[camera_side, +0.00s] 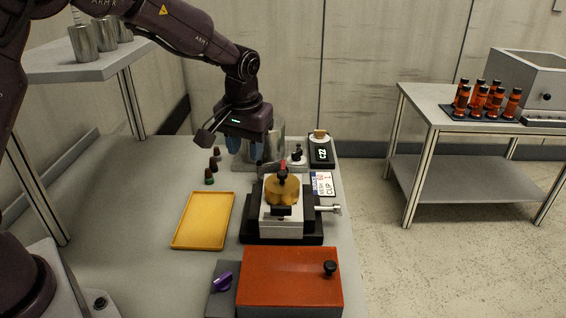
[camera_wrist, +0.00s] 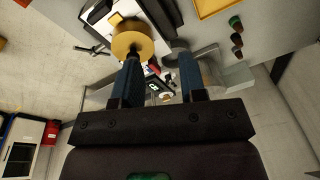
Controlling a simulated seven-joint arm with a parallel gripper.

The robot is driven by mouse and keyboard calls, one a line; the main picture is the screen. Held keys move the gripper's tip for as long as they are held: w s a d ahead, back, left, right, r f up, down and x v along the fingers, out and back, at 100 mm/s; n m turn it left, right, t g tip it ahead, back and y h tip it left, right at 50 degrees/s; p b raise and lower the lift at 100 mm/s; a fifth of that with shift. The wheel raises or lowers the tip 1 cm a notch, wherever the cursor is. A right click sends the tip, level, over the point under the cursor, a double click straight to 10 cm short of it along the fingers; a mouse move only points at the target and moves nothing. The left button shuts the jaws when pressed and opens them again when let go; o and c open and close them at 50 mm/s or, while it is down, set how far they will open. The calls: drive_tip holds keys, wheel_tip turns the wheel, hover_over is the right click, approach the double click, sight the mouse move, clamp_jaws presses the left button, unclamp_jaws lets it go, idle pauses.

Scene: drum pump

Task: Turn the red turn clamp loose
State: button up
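The red turn clamp (camera_side: 283,166) shows as a small red piece behind and above the brass-coloured drum (camera_side: 282,188) of the pump in the side view. A black knob in front covers part of it. A small red piece, seemingly the clamp, also shows in the wrist view (camera_wrist: 154,69) between my fingers, beyond the drum (camera_wrist: 133,38). The pump (camera_side: 281,222) is a white block on a black base with a metal handle at its right. My gripper (camera_side: 245,158) points down, behind and left of the pump. Its two blue fingers are apart (camera_wrist: 158,57), with nothing held between them.
A yellow tray (camera_side: 203,221) lies left of the pump. Several small dark bottles (camera_side: 213,165) stand behind the tray. An orange-red box (camera_side: 290,277) is in front. A display (camera_side: 321,153) and a label card (camera_side: 322,184) are at the right. The table's left part is clear.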

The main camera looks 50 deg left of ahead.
drive_tip(key=w+f+n+y, duration=0.1)
drive_tip(key=w+f+y, duration=0.1)
drive_tip(key=w, duration=0.4)
drive_tip(key=n+t, duration=0.2)
drive_tip(key=n, duration=0.1)
approach(283, 164)
drive_tip(key=x, duration=0.9)
drive_tip(key=shift+f, duration=0.15)
clamp_jaws()
